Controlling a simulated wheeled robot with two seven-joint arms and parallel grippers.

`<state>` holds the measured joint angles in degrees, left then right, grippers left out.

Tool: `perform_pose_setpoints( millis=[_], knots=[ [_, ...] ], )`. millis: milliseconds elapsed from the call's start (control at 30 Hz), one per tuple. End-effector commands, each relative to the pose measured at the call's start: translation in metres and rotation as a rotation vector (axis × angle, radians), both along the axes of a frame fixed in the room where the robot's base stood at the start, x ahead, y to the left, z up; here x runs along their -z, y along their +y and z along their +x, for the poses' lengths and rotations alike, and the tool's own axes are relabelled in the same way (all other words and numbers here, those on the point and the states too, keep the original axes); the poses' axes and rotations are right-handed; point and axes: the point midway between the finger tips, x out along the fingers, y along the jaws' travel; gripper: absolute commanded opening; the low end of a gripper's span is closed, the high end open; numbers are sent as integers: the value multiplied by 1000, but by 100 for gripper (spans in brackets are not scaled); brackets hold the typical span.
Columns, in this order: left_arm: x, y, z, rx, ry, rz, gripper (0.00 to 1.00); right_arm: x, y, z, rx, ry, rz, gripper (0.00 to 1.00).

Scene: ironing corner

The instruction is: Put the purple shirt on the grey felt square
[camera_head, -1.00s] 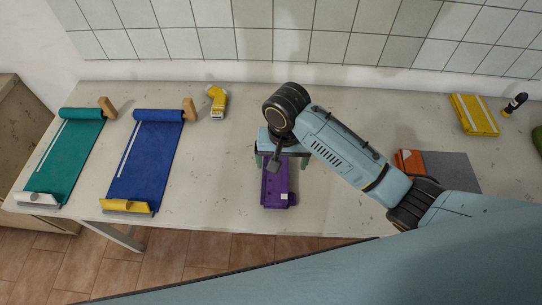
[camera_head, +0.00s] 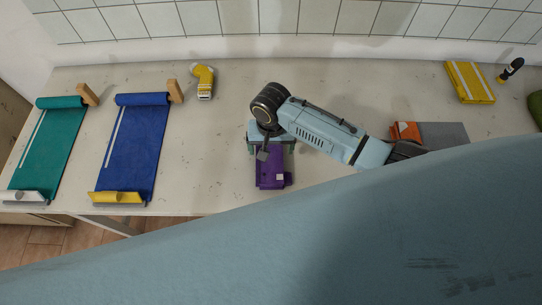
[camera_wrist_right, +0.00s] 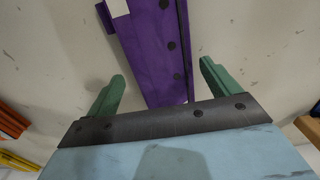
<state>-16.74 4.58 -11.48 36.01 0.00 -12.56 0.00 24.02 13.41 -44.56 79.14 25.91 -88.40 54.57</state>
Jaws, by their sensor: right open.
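The purple shirt (camera_head: 268,172) lies folded flat on the table near its front edge, with dark buttons and a white tag. My right gripper (camera_head: 271,147) is over its far end. In the right wrist view, the open green fingers (camera_wrist_right: 162,72) are on either side of the purple shirt (camera_wrist_right: 152,40), with nothing gripped. I cannot tell their exact height above the table. The grey felt square (camera_head: 445,134) lies to the right, partly hidden by my right arm. My left gripper is not in view.
An orange item (camera_head: 404,131) is at the felt square's left side. A yellow folded cloth (camera_head: 469,82) and a dark-handled tool (camera_head: 511,69) lie at the back right. Teal (camera_head: 48,147) and blue (camera_head: 135,145) cloths and a yellow device (camera_head: 203,82) are on the left.

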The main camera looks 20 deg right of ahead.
Motion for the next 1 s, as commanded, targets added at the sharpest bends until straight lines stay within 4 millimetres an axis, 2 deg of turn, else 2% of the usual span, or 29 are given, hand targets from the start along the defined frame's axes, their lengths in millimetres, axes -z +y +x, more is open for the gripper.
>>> perform_pose_setpoints(
  millis=[100,200,467,900,1000],
  knots=[
    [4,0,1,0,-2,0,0,19,0,0,1,1,-1,88],
    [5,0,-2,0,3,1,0,26,0,0,0,0,0,88],
    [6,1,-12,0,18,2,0,28,0,0,0,-1,1,87],
    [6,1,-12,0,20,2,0,27,0,1,0,-2,0,30],
    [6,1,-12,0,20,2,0,27,0,1,0,-2,0,30]
  ],
)
